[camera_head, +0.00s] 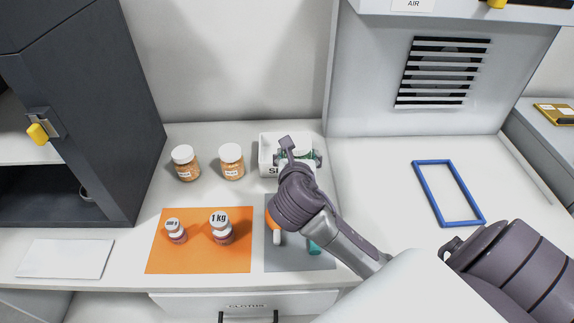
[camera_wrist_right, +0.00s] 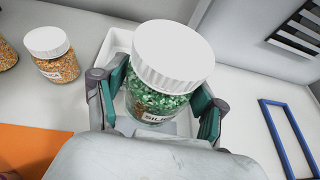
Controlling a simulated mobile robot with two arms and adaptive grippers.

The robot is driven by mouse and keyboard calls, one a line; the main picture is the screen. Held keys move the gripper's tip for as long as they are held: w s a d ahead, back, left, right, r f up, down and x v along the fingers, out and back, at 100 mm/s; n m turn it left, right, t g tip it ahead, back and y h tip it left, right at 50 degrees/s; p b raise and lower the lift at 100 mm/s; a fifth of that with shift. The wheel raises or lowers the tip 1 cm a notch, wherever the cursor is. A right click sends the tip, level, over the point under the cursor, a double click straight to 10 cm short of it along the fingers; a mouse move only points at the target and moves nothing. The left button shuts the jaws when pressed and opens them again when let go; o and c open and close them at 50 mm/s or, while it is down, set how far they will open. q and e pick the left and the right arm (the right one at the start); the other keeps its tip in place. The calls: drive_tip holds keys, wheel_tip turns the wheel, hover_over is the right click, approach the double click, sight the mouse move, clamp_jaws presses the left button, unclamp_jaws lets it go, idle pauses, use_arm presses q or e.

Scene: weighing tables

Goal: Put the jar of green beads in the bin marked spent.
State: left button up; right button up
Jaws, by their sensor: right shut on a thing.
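The jar of green beads has a white lid and a label starting "SILIC" in the right wrist view (camera_wrist_right: 160,95); in the head view its lid (camera_head: 303,152) shows beyond my wrist. My right gripper (camera_head: 299,159) is shut on the jar, with teal fingers on both sides of it. The jar is upright or slightly tilted, over or within the white bin (camera_head: 265,150). The bin's rim also shows around the jar in the wrist view (camera_wrist_right: 118,38). Its front label starts with "S"; my arm hides the rest. Whether the jar touches the bin's floor cannot be told. My left gripper is not in view.
Two jars of orange beads (camera_head: 185,163) (camera_head: 231,162) stand left of the bin. A grey mat (camera_head: 290,262) lies partly under my arm. A blue frame (camera_head: 427,191) lies on the right; a dark cabinet (camera_head: 85,90) stands left.

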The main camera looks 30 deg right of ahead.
drive_tip(key=shift+w+d+r+m+g+h, duration=0.5)
drive_tip(key=shift+w+d+m+h, duration=0.1)
drive_tip(key=shift+w+d+m, duration=0.1)
drive_tip(key=w+d+f, duration=0.1)
drive_tip(key=w+f, duration=0.1)
drive_tip(key=w, duration=0.1)
drive_tip(key=w+d+f, duration=0.1)
drive_tip(key=w+f, duration=0.1)
drive_tip(key=w, duration=0.2)
drive_tip(key=w+d+f+b, duration=0.1)
drive_tip(key=w+f, duration=0.1)
drive_tip(key=w, duration=0.2)
drive_tip(key=shift+w+d+f, duration=0.1)
drive_tip(key=shift+d+f, duration=0.1)
drive_tip(key=shift+f, duration=0.15)
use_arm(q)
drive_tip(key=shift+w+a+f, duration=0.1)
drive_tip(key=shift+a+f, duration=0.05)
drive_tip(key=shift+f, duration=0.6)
use_arm(e)
drive_tip(key=shift+f, duration=2)
drive_tip(key=o, duration=1.1)
drive_tip(key=shift+f, duration=0.15)
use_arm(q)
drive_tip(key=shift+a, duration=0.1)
use_arm(e)
drive_tip(key=v, duration=1.2)
drive_tip(key=shift+a, duration=0.1)
